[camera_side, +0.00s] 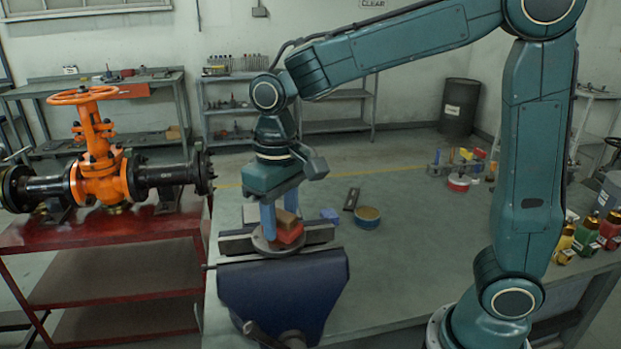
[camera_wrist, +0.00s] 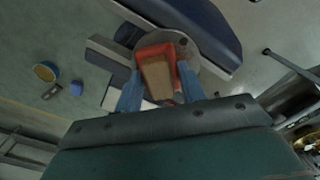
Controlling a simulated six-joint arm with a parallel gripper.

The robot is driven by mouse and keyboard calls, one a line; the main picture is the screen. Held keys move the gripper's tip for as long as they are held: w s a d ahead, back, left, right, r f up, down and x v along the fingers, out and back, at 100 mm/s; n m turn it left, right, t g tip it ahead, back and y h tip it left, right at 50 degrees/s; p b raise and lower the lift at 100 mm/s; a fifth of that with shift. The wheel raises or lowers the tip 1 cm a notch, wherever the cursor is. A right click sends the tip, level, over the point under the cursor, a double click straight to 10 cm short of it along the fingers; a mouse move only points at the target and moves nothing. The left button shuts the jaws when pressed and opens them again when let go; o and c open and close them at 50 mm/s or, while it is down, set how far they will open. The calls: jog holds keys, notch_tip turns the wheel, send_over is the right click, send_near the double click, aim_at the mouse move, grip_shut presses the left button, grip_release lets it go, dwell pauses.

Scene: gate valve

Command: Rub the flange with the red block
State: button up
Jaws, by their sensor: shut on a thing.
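A red block (camera_side: 290,236) with a tan-brown upper part (camera_wrist: 157,78) is between the blue fingers of my gripper (camera_side: 277,221). In the wrist view my gripper (camera_wrist: 158,88) is shut on the red block (camera_wrist: 153,51), one finger on each side. The grey round flange (camera_side: 262,244) lies flat on top of the blue vise, and the block is over its face. The flange also shows in the wrist view (camera_wrist: 199,72), partly hidden by the block. The block looks to be at the flange face, but I cannot tell whether they touch.
The blue vise (camera_side: 270,291) stands at the bench's front left edge. A blue-rimmed tin (camera_side: 367,218), a small blue block (camera_side: 330,215) and a dark flat piece (camera_side: 351,199) lie to the right. An orange gate valve (camera_side: 100,165) stands on a red table at left. The bench middle is clear.

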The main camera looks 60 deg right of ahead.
aim_at(300, 223)
jog(key=shift+w+a, duration=1.4)
jog(key=shift+s+d, duration=2.35)
jog(key=shift+s, duration=0.3)
jog(key=shift+w+a, duration=2.5)
jog(key=shift+s+d, duration=2.5)
jog(key=shift+r, duration=4.15)
jog(key=shift+w, duration=0.1)
